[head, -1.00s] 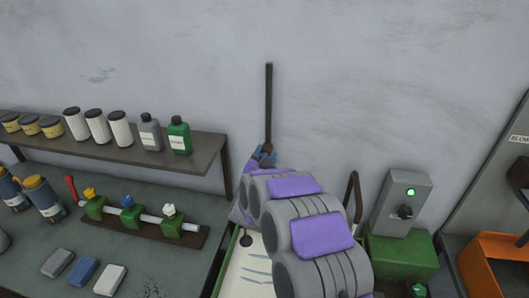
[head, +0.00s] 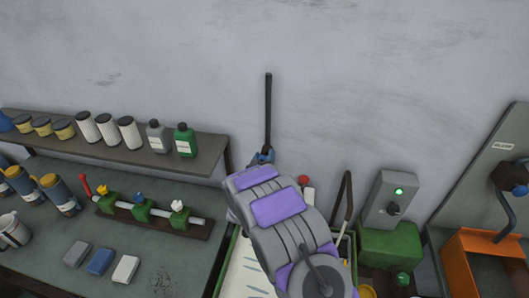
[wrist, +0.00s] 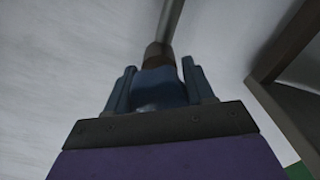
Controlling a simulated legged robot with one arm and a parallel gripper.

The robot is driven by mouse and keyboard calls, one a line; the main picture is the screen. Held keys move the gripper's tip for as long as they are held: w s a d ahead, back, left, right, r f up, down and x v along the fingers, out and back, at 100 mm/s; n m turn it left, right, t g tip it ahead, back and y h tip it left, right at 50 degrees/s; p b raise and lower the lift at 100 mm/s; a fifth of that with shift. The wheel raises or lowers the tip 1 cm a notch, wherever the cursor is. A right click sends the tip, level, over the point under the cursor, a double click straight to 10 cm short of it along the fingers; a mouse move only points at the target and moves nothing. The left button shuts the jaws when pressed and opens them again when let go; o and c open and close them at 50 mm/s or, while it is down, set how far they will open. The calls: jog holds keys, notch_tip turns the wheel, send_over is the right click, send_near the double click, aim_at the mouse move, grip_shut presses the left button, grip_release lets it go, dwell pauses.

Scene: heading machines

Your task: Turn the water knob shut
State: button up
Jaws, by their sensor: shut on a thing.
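A dark vertical pipe (head: 268,110) runs down the wall in the head view, and its lower end meets my gripper (head: 264,157). In the wrist view, my gripper (wrist: 158,88) has one finger on each side of a blue rounded knob (wrist: 160,88) and is shut on it. A brown collar (wrist: 158,55) and the grey pipe (wrist: 172,22) rise just beyond the knob. In the head view my arm and gripper hide most of the knob, so its turn angle cannot be told.
Left are a shelf (head: 206,158) of bottles and canisters and a bench with a small valve rack (head: 142,208).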

jog(key=n, duration=0.1)
jog(key=n+p, duration=0.1)
jog(key=shift+w+a+r+n, duration=0.1)
jog(key=shift+a+r+n, duration=0.05)
jog(key=shift+r+n, duration=0.15)
jog(key=shift+f+n+p, duration=0.2)
jog(key=shift+n+p, duration=0.4)
jog(key=shift+n, duration=0.6)
jog(key=o, duration=1)
jog(key=shift+a+f, duration=0.15)
jog(key=shift+a, duration=0.15)
jog(key=shift+d, duration=0.15)
